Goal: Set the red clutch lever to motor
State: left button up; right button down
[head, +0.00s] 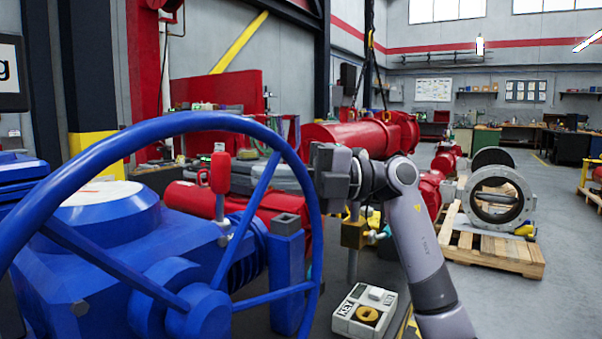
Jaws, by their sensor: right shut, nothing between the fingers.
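The red clutch lever (219,172) has a red grip on a silver stem. It stands about upright on the blue valve actuator (130,235) and is seen through the large blue handwheel (165,124). My right gripper (322,170) is shut and empty. In the picture it is to the right of the lever, just past the handwheel's right rim, with a clear gap between it and the lever. I see no motor or hand marking by the lever. My left gripper is not in view.
The handwheel's rim and spokes (245,222) cross in front of the lever area. A box marked KEY (365,310) is below my right arm. Red pipes (360,137) lie behind. A pallet (492,246) with a grey valve stands at right on open floor.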

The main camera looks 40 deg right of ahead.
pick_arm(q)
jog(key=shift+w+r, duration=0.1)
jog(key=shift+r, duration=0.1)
pick_arm(e)
jog(key=shift+x, duration=1.4)
jog(key=w+m+h+p, duration=0.1)
jog(key=p, duration=0.3)
jog(key=w+r+m+g+p, duration=0.1)
jog(key=p, duration=0.3)
jog(key=shift+w+a+r+h+p, duration=0.1)
jog(key=shift+w+a+h+p, duration=0.2)
jog(key=shift+a+h, duration=0.1)
jog(key=shift+s+d, duration=0.1)
jog(key=shift+d, duration=0.1)
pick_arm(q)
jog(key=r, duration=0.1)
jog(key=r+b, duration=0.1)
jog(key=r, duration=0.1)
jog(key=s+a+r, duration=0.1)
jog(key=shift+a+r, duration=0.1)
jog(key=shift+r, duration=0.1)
pick_arm(e)
jog(key=v, duration=0.6)
jog(key=shift+s+d, duration=0.15)
jog(key=shift+d, duration=0.15)
